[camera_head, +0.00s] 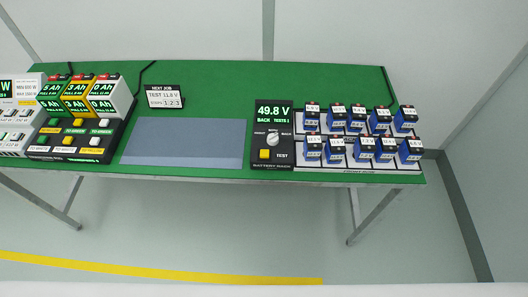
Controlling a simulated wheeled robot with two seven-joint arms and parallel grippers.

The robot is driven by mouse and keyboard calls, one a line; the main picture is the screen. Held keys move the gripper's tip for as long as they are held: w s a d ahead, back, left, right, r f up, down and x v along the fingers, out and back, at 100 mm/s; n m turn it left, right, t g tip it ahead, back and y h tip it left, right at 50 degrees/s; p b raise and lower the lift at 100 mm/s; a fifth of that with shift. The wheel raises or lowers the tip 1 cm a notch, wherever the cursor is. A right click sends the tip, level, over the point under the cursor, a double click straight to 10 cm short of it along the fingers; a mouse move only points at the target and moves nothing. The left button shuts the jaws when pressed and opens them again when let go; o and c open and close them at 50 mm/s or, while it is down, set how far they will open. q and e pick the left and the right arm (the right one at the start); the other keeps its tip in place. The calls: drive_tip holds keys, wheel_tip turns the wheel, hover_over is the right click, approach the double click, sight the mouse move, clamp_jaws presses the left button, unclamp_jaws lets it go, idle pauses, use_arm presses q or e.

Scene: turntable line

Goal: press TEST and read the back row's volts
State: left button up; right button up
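The black battery rack panel (273,165) stands on the green table, right of the middle. Its display (273,113) reads 49.8 V in green, with BACK and a small tests count below that is hard to read. A pale selector knob (272,139) sits under the display between printed labels; which way it points is too small to tell. The yellow TEST button (264,154) is below the knob, with nothing touching it. Blue batteries stand in a back row (334,120) and a front row (336,154) to the right. Neither of my grippers is in view.
A small sign (164,97) reads NEXT JOB, TEST 11.8 V. A grey-blue mat (184,142) lies clear left of the panel. Ah-labelled displays and button boxes (75,140) fill the left end. The green table (215,85) is free at the back middle.

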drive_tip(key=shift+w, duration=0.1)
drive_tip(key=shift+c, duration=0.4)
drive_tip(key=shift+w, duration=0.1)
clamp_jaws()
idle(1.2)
